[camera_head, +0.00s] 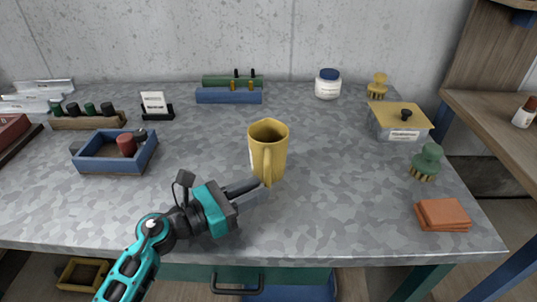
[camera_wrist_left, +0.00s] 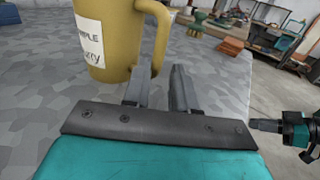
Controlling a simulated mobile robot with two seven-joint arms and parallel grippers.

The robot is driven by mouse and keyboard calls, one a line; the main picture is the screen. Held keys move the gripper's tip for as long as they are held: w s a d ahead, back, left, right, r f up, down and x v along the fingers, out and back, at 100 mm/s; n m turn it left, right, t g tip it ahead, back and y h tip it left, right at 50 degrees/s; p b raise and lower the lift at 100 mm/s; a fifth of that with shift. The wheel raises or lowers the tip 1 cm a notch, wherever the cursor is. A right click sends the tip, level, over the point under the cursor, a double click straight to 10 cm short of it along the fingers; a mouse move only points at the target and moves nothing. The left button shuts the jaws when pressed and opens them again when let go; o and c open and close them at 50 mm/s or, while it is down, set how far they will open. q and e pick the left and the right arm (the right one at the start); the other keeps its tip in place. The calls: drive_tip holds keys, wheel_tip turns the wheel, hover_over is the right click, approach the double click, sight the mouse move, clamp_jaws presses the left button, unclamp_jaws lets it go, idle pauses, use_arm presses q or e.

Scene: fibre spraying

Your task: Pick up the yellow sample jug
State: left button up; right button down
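The yellow sample jug (camera_head: 268,148) stands upright in the middle of the grey table, its handle facing the near side. My left gripper (camera_head: 258,186) is low over the table, just on the near side of the jug. In the left wrist view its two fingers (camera_wrist_left: 159,78) are apart, and the jug's handle (camera_wrist_left: 165,35) is in front of the gap between them. I cannot tell whether the fingers touch it. The jug's label (camera_wrist_left: 90,40) also shows there. My right gripper (camera_wrist_left: 262,125) shows only in part at the right edge of the left wrist view.
A blue tray (camera_head: 85,163) with a dark red item stands at the left. Racks (camera_head: 230,96) and a white jar (camera_head: 328,84) are at the back. A lidded box (camera_head: 398,124), green brush (camera_head: 427,160) and orange cloths (camera_head: 443,215) are at the right. Table around the jug is clear.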

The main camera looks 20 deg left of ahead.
use_arm(q)
drive_tip(key=x, duration=0.3)
drive_tip(key=p+x, duration=0.1)
drive_tip(key=x, duration=0.1)
drive_tip(key=shift+w+a+r, duration=0.15)
drive_tip(key=shift+r, duration=0.25)
drive_tip(key=shift+w+d+f, duration=0.1)
drive_tip(key=shift+w+d, duration=0.25)
clamp_jaws()
